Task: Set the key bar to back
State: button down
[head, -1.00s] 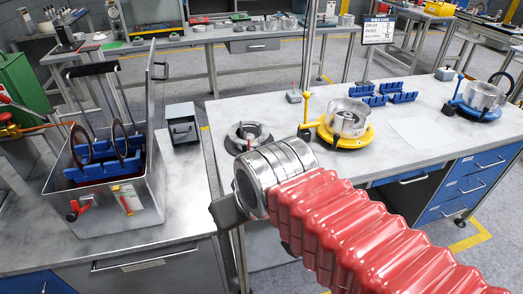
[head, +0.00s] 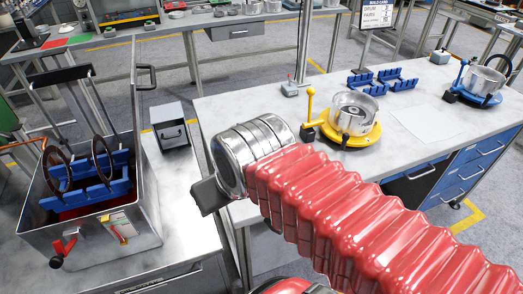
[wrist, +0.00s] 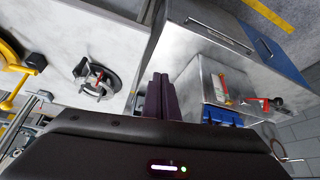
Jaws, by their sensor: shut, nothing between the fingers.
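I cannot tell for certain which part is the key bar. A small grey round fixture with a red-tipped piece (wrist: 97,80) lies on the right bench in the wrist view; my arm hides it in the head view. A yellow fixture (head: 345,133) holds a silver drum (head: 354,112), with an upright yellow lever (head: 310,104) at its left. My gripper (head: 207,196) is over the gap between the two benches, left of the yellow fixture. In the wrist view its dark fingers (wrist: 160,98) are together and empty, apart from the round fixture and the metal case.
The open metal case (head: 100,225) on the left bench holds blue racks and dark rings. A small grey box (head: 170,125) stands behind it. Blue racks (head: 382,82), a blue fixture (head: 475,97) and a blank sheet (head: 425,123) are on the right bench. A sign (head: 380,20) stands behind.

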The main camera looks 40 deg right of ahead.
jog(key=shift+w, duration=0.4)
jog(key=w+d+f+m+g+h, duration=0.1)
jog(key=w+d+m+h, duration=0.1)
jog(key=w+d+m, duration=0.2)
jog(key=w+d+f+m+g+h, duration=0.1)
jog(key=w+d+m, duration=0.3)
jog(key=d+m, duration=0.4)
jog(key=shift+w+d+f+g+h, duration=0.2)
jog(key=shift+w+d+g+h, duration=0.15)
jog(key=shift+d+g, duration=0.5)
jog(key=x, duration=0.9)
jog(key=shift+d+f, duration=0.2)
jog(key=shift+f, duration=0.05)
jog(key=d, duration=0.1)
jog(key=w+d, duration=0.1)
jog(key=shift+w+d+f, duration=0.2)
jog(key=shift+w+d, duration=0.05)
jog(key=shift+d, duration=0.05)
jog(key=shift+w+d, duration=0.3)
jog(key=shift+d, duration=0.25)
